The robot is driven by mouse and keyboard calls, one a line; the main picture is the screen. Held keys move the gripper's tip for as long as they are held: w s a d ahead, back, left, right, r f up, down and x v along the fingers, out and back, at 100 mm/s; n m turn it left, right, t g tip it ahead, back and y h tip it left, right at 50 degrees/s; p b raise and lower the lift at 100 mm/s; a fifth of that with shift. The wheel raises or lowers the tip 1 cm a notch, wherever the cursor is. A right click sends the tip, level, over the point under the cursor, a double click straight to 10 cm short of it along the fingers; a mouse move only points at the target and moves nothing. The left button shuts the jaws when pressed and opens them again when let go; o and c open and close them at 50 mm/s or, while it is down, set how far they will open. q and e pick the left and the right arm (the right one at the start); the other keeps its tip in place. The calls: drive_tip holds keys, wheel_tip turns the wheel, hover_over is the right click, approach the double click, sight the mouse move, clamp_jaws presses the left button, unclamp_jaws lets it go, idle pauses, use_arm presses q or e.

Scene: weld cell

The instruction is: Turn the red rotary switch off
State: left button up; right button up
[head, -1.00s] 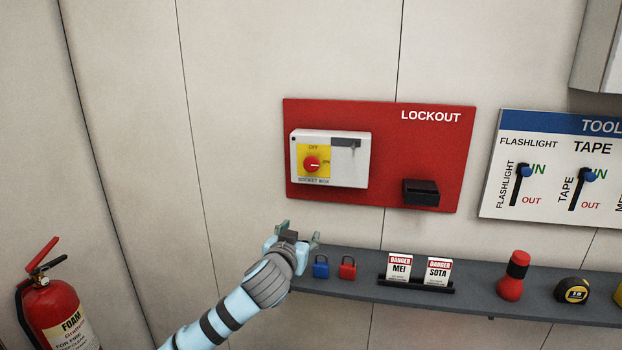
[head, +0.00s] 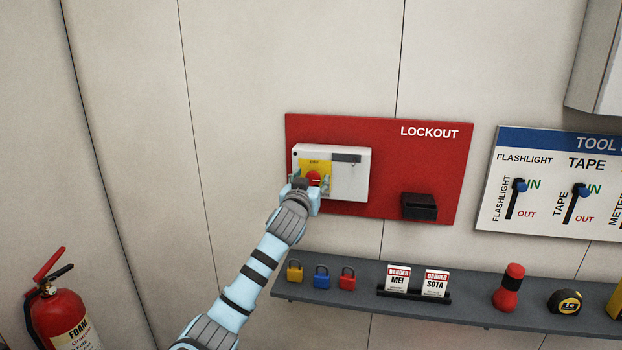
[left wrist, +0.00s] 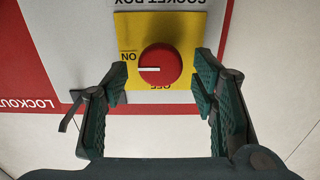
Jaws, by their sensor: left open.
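The red rotary switch (head: 314,176) is a round knob on a yellow plate on the white socket box (head: 350,181). In the left wrist view, which shows the box upside down, the red switch (left wrist: 162,62) has its white mark pointing at the word ON. My left gripper (head: 308,184) is in front of the switch and hides part of it in the head view. In the left wrist view my left gripper (left wrist: 159,86) is open, with a finger on either side of the knob and gaps showing. My right gripper is not in view.
The box is on a red LOCKOUT board (head: 430,160) with a black holder (head: 419,207). Below, a grey shelf (head: 465,291) carries yellow, blue and red padlocks, danger tags (head: 398,280), a flashlight (head: 509,289) and a tape measure (head: 565,301). A fire extinguisher (head: 60,320) stands lower left.

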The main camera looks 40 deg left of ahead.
use_arm(q)
drive_tip(key=c, duration=1.1)
drive_tip(key=shift+f, duration=0.1)
